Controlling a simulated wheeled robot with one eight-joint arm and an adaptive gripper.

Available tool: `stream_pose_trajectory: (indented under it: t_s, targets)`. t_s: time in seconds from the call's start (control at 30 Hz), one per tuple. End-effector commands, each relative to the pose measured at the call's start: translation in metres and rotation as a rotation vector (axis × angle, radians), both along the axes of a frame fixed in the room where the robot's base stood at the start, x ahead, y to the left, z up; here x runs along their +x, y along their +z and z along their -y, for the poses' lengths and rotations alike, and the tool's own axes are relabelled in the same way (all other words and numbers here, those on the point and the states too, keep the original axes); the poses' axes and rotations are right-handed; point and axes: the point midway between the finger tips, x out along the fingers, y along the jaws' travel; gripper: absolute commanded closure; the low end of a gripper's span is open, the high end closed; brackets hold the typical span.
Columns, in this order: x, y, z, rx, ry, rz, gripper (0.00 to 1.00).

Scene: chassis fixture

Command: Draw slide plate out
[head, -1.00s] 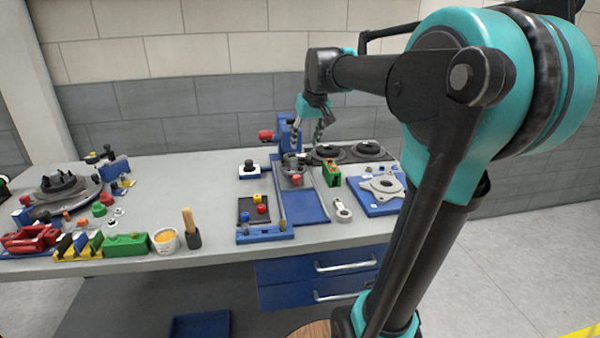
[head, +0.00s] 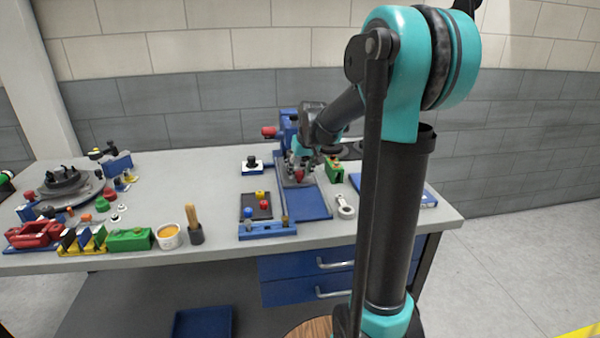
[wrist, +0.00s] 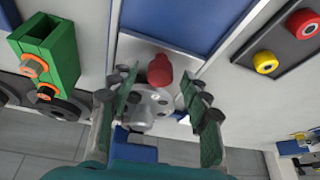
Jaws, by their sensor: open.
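The slide plate (head: 297,184) is a grey plate with a red knob (head: 299,175), set in a blue slide fixture (head: 307,203) on the bench. In the wrist view the red knob (wrist: 160,70) stands up from the grey plate (wrist: 133,48), beside a round grey metal part (wrist: 150,108). My gripper (head: 300,166) is low over the plate. In the wrist view my gripper (wrist: 160,84) is open, with one green-padded finger on each side of the knob. I see gaps between the fingers and the knob. My gripper hides part of the fixture in the head view.
A green block (head: 333,171) with orange parts stands right of the slide. A black tray (head: 255,207) with coloured knobs lies to its left. A grey ring-ended part (head: 345,206) lies to the right. The bench left of the slide has free room.

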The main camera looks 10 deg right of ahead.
Motion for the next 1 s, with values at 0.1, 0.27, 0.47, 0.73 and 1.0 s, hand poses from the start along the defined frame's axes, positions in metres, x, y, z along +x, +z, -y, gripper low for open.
stream_pose_trajectory:
  t_s: [0.1, 0.27, 0.47, 0.73, 1.0]
  targets:
    - [0.002, -0.0044, -0.0006, 0.0, 0.0, 0.0, 0.52]
    - [0.0022, -0.0052, -0.0005, 0.0, 0.0, 0.0, 0.52]
    - [0.0021, -0.005, -0.0005, 0.0, 0.0, 0.0, 0.65]
    - [0.002, -0.0049, -0.0005, 0.0, 0.0, 0.0, 0.98]
    - [0.0018, -0.0048, -0.0005, 0.0, 0.0, 0.0, 1.0]
